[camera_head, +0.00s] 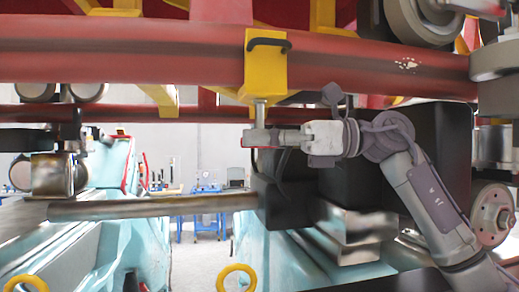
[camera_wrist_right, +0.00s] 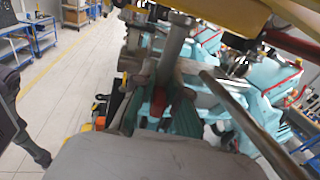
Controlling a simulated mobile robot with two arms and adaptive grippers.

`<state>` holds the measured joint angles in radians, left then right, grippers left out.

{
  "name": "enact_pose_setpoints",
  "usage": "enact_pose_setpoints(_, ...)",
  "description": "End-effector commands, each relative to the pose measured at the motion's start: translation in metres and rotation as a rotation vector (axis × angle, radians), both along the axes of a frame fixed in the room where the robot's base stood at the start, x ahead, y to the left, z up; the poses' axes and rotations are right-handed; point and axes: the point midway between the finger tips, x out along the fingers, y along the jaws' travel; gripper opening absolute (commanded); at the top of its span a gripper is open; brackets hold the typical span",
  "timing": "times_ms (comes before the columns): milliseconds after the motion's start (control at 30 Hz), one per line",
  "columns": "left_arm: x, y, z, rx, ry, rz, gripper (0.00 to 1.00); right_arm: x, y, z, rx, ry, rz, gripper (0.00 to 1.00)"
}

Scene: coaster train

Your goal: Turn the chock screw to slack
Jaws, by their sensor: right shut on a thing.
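The chock screw (camera_head: 260,112) is a grey metal shaft that hangs down from a yellow block (camera_head: 266,70) with a black handle on the red rail tube. In the right wrist view the screw (camera_wrist_right: 176,42) rises upright beyond my fingers. My right gripper (camera_head: 263,139) reaches in from the right and is shut on the lower end of the screw. In the right wrist view a small red part shows between the fingers (camera_wrist_right: 160,110). The gripper hides most of the gripped end, so the screw's turn angle cannot be told. My left gripper is not in view.
A long grey bar (camera_head: 150,207) runs below the gripper to a black block (camera_head: 285,190). Thick red tubes (camera_head: 130,50) cross above. Teal machine bodies (camera_head: 120,235) stand below. Workbenches (camera_head: 205,205) stand far behind. Wheels (camera_head: 490,215) crowd the right side.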

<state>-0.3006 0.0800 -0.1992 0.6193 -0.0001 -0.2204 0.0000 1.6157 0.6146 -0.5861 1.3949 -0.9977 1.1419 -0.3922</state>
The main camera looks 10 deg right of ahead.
Motion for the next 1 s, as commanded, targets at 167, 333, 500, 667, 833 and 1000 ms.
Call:
enact_pose_setpoints(167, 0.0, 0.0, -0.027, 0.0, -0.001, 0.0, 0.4, -0.002, -0.001, -0.004, 0.002, -0.011, -0.164, 0.0)
enact_pose_setpoints(333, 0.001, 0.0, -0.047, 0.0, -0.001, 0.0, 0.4, -0.002, -0.001, -0.003, 0.002, -0.014, -0.325, 0.0)
enact_pose_setpoints(500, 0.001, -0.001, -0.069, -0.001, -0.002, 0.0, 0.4, -0.003, 0.0, -0.004, 0.004, -0.015, -0.484, 0.0)
enact_pose_setpoints(667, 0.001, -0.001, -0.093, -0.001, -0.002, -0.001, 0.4, -0.003, 0.001, -0.005, 0.004, -0.012, -0.634, 0.0)
enact_pose_setpoints(833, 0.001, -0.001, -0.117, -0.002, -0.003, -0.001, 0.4, -0.003, 0.001, -0.004, 0.005, -0.009, -0.796, 0.0)
enact_pose_setpoints(1000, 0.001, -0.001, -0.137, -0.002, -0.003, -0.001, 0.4, -0.003, 0.002, -0.004, 0.004, -0.007, -0.956, 0.0)
